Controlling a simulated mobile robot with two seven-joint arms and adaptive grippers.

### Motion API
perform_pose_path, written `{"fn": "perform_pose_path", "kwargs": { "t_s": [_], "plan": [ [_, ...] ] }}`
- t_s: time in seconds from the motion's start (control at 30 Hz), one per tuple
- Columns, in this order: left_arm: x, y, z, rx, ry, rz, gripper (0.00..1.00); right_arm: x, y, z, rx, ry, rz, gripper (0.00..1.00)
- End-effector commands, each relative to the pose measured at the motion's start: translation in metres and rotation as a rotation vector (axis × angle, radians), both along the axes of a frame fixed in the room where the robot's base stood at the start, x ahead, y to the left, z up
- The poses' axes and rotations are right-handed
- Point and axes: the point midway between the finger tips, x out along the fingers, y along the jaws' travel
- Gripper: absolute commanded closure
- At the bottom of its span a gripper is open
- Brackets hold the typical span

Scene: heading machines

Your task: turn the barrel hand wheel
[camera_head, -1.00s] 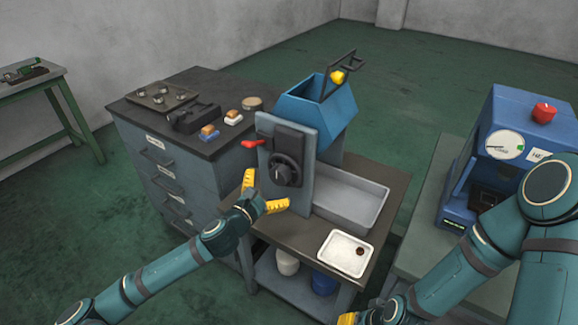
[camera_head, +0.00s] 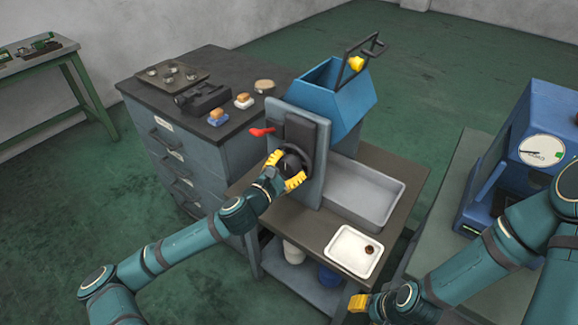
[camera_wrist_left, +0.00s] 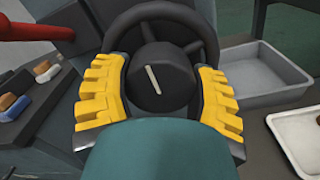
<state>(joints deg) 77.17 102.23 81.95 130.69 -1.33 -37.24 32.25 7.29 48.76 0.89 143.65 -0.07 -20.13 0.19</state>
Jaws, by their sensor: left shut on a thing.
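The black barrel hand wheel (camera_wrist_left: 206,34) is on the front of the grey machine plate (camera_head: 310,185), below the blue hopper (camera_head: 335,100). Its round hub (camera_wrist_left: 160,85) carries a pale line that leans slightly, top to the left. My left gripper (camera_head: 284,172) is at the wheel, with its yellow fingers on both sides of the hub. In the left wrist view the left gripper (camera_wrist_left: 160,92) is shut on the hub. In the head view the gripper hides part of the wheel. My right gripper (camera_head: 358,303) is at the bottom edge, only partly seen.
A red lever (camera_head: 261,132) sticks out left of the wheel. A grey tray (camera_head: 365,190) and a white tray (camera_head: 353,251) with a small brown piece lie to the right. A drawer cabinet (camera_head: 165,150) stands left, a blue press (camera_head: 515,150) right.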

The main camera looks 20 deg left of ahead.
Motion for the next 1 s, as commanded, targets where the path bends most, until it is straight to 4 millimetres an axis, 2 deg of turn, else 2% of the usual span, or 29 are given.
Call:
{"fn": "perform_pose_path", "kwargs": {
  "t_s": [0.47, 0.67, 1.0],
  "plan": [
    [0.0001, -0.0007, -0.0005, 0.056, -0.018, -0.002, 0.76, -0.0002, 0.0, 0.0017, 0.0, 0.001, 0.0, 0.53],
    [0.0004, -0.0003, -0.0001, 0.178, -0.062, -0.002, 0.76, -0.0008, 0.0001, 0.0045, 0.0, 0.002, 0.001, 0.53],
    [0.0006, -0.0002, -0.0007, 0.474, -0.169, -0.001, 0.76, -0.0014, 0.0002, 0.0074, 0.001, 0.004, 0.0, 0.53]
  ]
}}
